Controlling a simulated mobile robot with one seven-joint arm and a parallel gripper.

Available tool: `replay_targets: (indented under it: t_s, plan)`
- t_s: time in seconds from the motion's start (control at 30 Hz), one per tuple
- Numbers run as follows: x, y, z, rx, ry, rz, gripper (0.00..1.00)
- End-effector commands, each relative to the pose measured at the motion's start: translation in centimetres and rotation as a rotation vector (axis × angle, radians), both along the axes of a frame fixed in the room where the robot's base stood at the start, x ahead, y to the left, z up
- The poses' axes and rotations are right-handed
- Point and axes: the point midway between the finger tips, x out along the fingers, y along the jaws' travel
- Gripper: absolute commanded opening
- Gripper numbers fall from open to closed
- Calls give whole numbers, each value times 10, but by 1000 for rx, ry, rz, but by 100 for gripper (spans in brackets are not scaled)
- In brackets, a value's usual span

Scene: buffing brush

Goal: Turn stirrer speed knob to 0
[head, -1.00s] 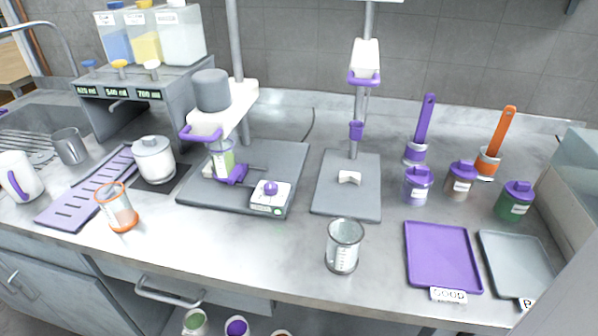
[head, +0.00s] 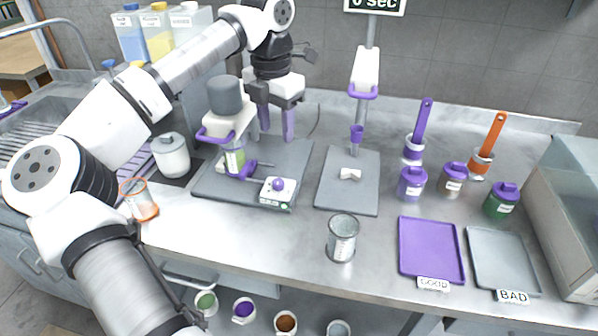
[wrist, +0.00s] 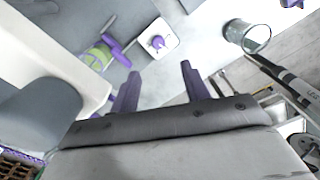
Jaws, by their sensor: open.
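The stirrer's white control box with its purple speed knob (head: 278,184) sits at the front right of the grey stirrer base (head: 232,196). The knob also shows in the wrist view (wrist: 157,42), beyond my fingertips. The stirrer's dark grey motor (head: 225,95) stands above a beaker (head: 235,160) of green liquid held by a purple clamp. My gripper (head: 276,122) hangs open and empty, fingers down, behind and above the control box, to the right of the motor. Its two purple fingers (wrist: 158,82) are apart in the wrist view. The knob's exact setting is too small to read.
A second stand with a grey base (head: 335,198) is to the right. An empty-looking glass beaker (head: 342,238) stands in front of it. Purple and grey trays (head: 431,250) lie at right. An orange-rimmed beaker (head: 140,200) and white jar (head: 170,155) are left, near my arm.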

Motion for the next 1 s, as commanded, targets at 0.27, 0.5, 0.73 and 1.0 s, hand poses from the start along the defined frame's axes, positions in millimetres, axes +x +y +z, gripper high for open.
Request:
replay_targets:
  t_s: [0.27,0.5,0.73,1.0]
  plan:
    - [0,5,-31,19,8,9,47]
    - [-1,4,-82,16,8,7,47]
    - [0,4,-121,16,7,8,47]
    - [0,4,-138,18,4,7,47]
